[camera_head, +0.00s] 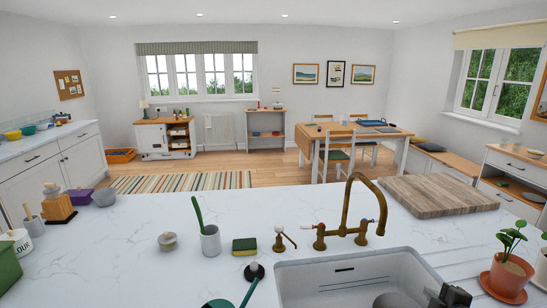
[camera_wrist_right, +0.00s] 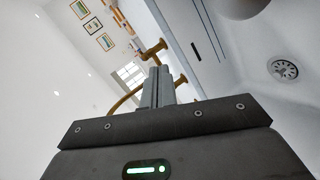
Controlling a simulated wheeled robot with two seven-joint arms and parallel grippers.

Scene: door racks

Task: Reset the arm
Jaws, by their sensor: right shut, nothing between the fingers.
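My right gripper (camera_head: 449,297) shows as a dark shape at the bottom edge of the head view, over the right front part of the white sink (camera_head: 345,278). In the right wrist view my right gripper (camera_wrist_right: 158,88) has its two grey fingers together, with nothing between them. Beyond the fingers are the brass tap (camera_wrist_right: 150,52) and the sink wall. The sink drain (camera_wrist_right: 285,69) lies to the right in that view. In the head view the brass tap (camera_head: 350,215) stands behind the sink. My left gripper is not in view.
A wooden board (camera_head: 437,194) lies right of the tap. A potted plant (camera_head: 508,276) stands right of the sink. The marble counter (camera_head: 130,250) has free room at left centre.

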